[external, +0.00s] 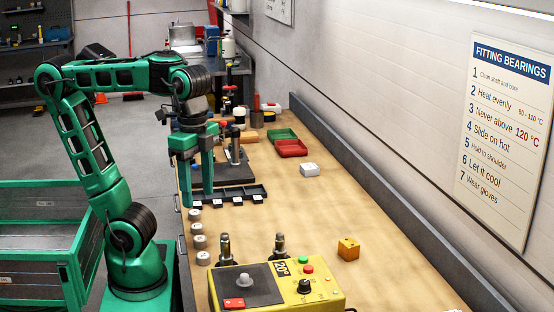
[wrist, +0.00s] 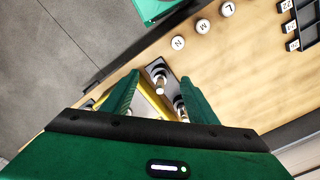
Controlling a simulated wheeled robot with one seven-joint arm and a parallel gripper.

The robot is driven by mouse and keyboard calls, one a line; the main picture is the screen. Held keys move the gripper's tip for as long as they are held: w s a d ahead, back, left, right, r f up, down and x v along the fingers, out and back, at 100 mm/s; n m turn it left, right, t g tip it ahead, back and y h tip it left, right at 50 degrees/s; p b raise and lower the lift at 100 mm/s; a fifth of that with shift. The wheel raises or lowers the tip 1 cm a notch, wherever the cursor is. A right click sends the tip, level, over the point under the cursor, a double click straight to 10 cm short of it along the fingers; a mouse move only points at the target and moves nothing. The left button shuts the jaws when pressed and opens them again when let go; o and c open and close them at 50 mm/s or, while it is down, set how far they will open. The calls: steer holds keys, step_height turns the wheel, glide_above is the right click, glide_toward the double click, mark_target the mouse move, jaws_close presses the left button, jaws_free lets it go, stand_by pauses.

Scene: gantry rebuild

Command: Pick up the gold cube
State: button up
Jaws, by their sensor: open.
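The gold cube (external: 348,249) sits on the wooden bench top at the right, beyond the yellow control box, in the external view. It does not show in the wrist view. My gripper (external: 197,198) hangs down over the left side of the bench, to the left of and farther back than the cube, well apart from it. In the wrist view my gripper (wrist: 157,100) has its two green fingers spread with nothing held between them. The metal fittings seen between and past the fingers lie farther below.
A yellow control box (external: 325,290) with buttons and upright metal fittings (external: 225,248) stand at the front. Round white lettered pieces (external: 199,242) line the left edge. A black slotted tray (external: 255,188), a red tray (external: 291,148) and a white block (external: 310,169) are farther back. Bench around the cube is clear.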

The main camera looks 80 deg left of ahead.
steer(key=w+d+f+m+h, duration=0.1)
steer(key=w+f+m+h, duration=0.15)
steer(key=w, duration=0.95)
steer(key=w+f+m+h, duration=0.2)
steer(key=w+f, duration=0.1)
steer(key=w, duration=0.8)
steer(key=w+a+r+m+t+h, duration=0.1)
steer(key=w+a+r+t+h, duration=0.2)
steer(key=w+a, duration=0.35)
steer(key=w+a+r+m+t+h, duration=0.1)
steer(key=w+a+r+h, duration=0.2)
steer(key=w+a+h, duration=0.4)
steer(key=y, duration=0.2)
glide_toward(349, 248)
steer(key=a+f, duration=0.1)
steer(key=a, duration=0.1)
steer(key=a+f, duration=0.1)
steer(key=shift+w+a+f, duration=0.15)
steer(key=shift+w+a, duration=0.05)
steer(key=shift+a, duration=0.15)
steer(key=shift+m, duration=0.25)
steer(key=x, duration=0.4)
steer(key=shift+w+d+f, duration=0.1)
steer(key=shift+d+f, duration=0.05)
steer(key=shift+d, duration=0.2)
steer(key=shift+r+x, duration=0.15)
steer(key=shift+x, duration=1.35)
steer(key=shift+r+x, duration=0.2)
steer(key=shift+x, duration=1.3)
steer(key=shift+w, duration=0.15)
